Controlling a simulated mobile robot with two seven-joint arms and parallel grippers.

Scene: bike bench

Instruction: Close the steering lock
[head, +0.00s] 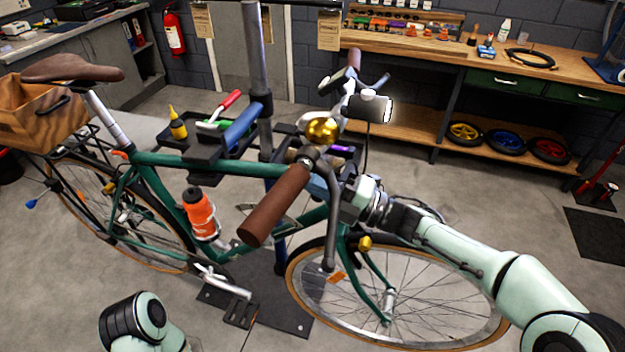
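A green bicycle (206,165) is held in a repair stand, its handlebar towards me. My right arm comes in from the right, and my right gripper (350,196) is at the bike's head tube, just behind the brown handlebar grip (274,205). Its fingertips are hidden among the bike parts, so I cannot tell whether they are open or touching anything. I cannot make out the steering lock clearly; the area by the gripper is crowded and partly covered. A small brass knob (365,243) shows below the gripper near the fork. Only part of my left arm shows at bottom left; its gripper is out of view.
A gold bell (321,130) and a lit headlight (371,107) sit at the handlebar. The brake lever (331,240) hangs close to my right gripper. A tool tray (213,150) is on the stand. The front wheel (430,300) lies below my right arm. A workbench (480,62) stands behind.

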